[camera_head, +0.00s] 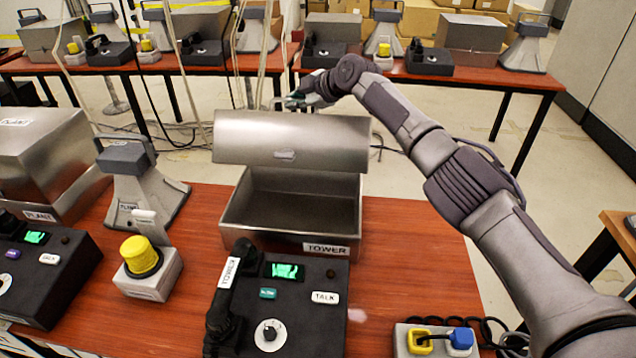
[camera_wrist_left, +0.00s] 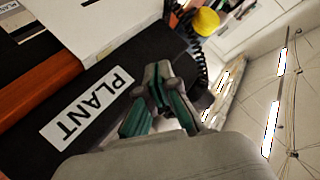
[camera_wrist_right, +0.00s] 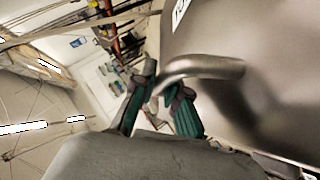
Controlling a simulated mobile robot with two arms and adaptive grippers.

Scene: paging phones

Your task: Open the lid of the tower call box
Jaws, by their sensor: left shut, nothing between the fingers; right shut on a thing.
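The tower call box (camera_head: 232,215) is a metal box with a TOWER label on its front, behind the black tower phone. Its lid (camera_head: 300,132) stands raised at the back, and the dark inside of the box shows. My right gripper (camera_head: 300,100) is at the lid's top edge. In the right wrist view my right gripper (camera_wrist_right: 163,82) is shut on the curved metal handle (camera_wrist_right: 205,66) of the lid (camera_wrist_right: 262,75). My left gripper (camera_wrist_left: 158,75) is shut and empty near the PLANT phone (camera_wrist_left: 60,100) in the left wrist view. The head view does not show it.
The tower phone (camera_head: 303,325) and a yellow-button unit (camera_head: 148,272) stand on the red table (camera_head: 415,260). A grey beacon-like unit (camera_head: 140,190) and the plant box (camera_head: 45,150) are to the left. A connector block (camera_head: 430,342) lies front right. The table right of the box is clear.

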